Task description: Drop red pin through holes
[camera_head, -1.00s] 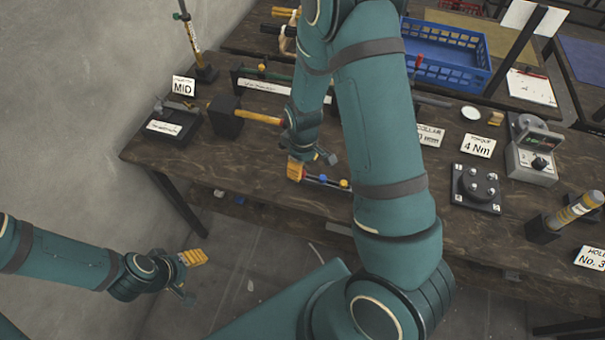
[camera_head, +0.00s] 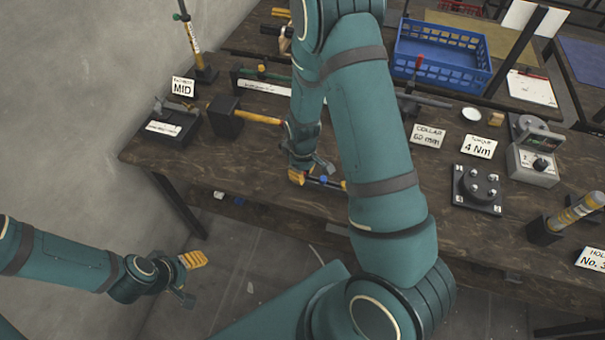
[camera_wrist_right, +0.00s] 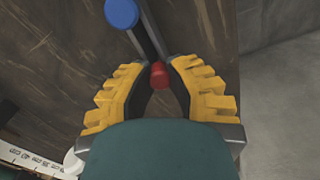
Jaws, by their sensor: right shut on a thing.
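The red pin (camera_wrist_right: 159,75) shows its round red head between the yellow-padded fingers of my right gripper (camera_wrist_right: 160,82) in the right wrist view. The gripper is shut on it. A narrow grey bar or rail runs past the pin, and a blue pin head (camera_wrist_right: 121,13) stands farther along it. In the head view my right gripper (camera_head: 311,174) is low at the bench's front edge, beside the blue head (camera_head: 323,179). The holes and the pin's lower end are hidden. My left gripper (camera_head: 189,278) is open and empty, off the bench at lower left.
A black-headed mallet (camera_head: 224,117) with a yellow handle lies left of my right gripper. A blue crate (camera_head: 443,65), a bolted black plate (camera_head: 477,188) and a torque gauge (camera_head: 533,163) stand to the right. The bench front (camera_head: 455,250) is bare.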

